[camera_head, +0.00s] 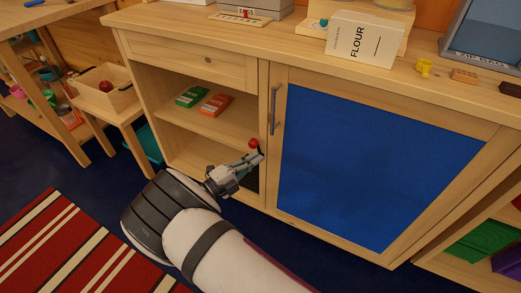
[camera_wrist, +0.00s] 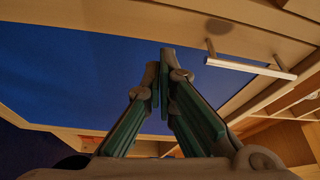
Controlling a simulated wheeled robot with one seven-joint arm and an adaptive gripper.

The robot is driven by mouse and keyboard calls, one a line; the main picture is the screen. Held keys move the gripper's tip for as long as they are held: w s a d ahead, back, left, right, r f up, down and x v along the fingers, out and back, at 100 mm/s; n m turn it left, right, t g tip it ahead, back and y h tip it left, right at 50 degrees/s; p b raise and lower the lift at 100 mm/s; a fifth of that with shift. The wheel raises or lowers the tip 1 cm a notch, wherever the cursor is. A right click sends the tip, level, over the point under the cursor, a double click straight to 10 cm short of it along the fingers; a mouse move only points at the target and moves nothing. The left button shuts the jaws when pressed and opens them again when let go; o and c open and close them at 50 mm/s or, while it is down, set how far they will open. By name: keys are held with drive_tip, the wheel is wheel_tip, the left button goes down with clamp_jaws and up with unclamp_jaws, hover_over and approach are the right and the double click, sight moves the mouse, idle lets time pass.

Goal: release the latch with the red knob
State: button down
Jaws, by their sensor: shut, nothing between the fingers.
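The red knob (camera_head: 253,143) shows in the head view beside the left edge of the blue-panelled cabinet door (camera_head: 375,160), below its handle. My gripper (camera_head: 258,156) is just below the knob, close to the door frame. Whether they touch cannot be told, and the rest of the latch is hidden or too small to make out. In the wrist view my gripper (camera_wrist: 164,62) is shut and empty, its fingertips in front of the door's blue panel (camera_wrist: 75,75). The knob is not clearly visible there. The door appears closed.
The metal door handle (camera_head: 273,95) stands out above my gripper; it also shows in the wrist view (camera_wrist: 250,66). Open shelves left of the door hold a green box (camera_head: 190,97) and an orange box (camera_head: 215,105). A flour box (camera_head: 359,40) stands on the worktop.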

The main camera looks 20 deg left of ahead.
drive_tip(key=v, duration=0.5)
drive_tip(key=shift+s+f, duration=0.2)
drive_tip(key=shift+f, duration=0.05)
